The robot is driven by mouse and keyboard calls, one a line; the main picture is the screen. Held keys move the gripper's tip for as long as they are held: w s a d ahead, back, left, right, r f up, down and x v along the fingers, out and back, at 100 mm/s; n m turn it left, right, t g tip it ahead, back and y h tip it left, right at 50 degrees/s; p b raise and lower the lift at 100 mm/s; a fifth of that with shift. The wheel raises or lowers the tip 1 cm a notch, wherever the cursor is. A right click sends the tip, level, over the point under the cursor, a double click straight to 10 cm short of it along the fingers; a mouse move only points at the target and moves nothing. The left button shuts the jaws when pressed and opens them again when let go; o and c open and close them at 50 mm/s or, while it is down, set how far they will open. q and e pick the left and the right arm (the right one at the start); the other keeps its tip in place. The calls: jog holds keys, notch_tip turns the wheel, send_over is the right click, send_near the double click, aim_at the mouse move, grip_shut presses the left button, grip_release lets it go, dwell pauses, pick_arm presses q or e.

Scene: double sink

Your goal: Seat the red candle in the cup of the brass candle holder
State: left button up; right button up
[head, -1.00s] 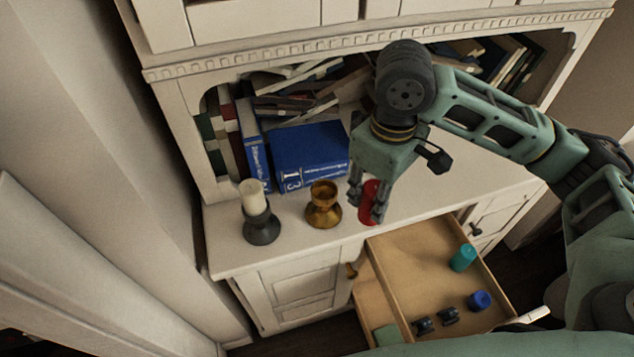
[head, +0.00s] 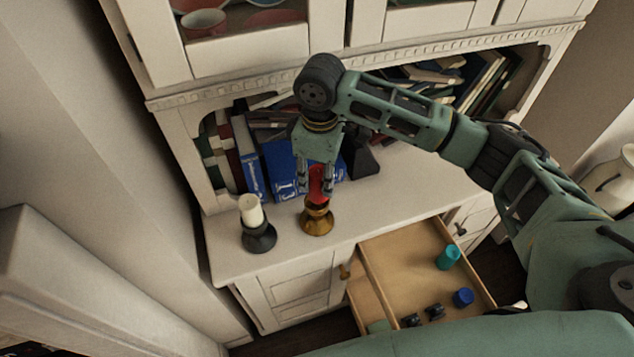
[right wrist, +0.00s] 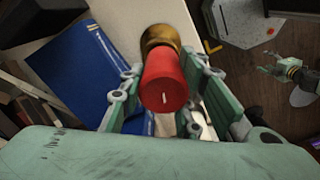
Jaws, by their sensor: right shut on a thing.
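The red candle (head: 318,181) is upright between the fingers of my right gripper (head: 316,190), which is shut on it. The brass candle holder (head: 318,220) stands on the cabinet top directly below the candle. In the right wrist view the candle (right wrist: 164,82) shows its wick end, and part of the brass holder (right wrist: 160,38) shows beyond it. The candle's lower end is at the holder's cup; whether it is inside or just above cannot be told.
A dark holder (head: 259,238) with a cream candle (head: 250,209) stands left of the brass one. Blue books (head: 282,172) stand behind. An open drawer (head: 405,262) below holds a teal cylinder (head: 448,257), a blue one (head: 463,297) and small dark items.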

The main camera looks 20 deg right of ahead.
aim_at(317, 187)
jog(key=shift+w+a+f, duration=0.15)
jog(key=shift+w, duration=0.05)
jog(key=shift+f, duration=0.3)
notch_tip(317, 187, down, 2)
jog(key=shift+f+p, duration=0.2)
jog(key=shift+p, duration=0.35)
jog(key=shift+f, duration=0.55)
jog(key=o, duration=1.2)
jog(key=shift+f, duration=0.15)
jog(key=shift+o, duration=0.2)
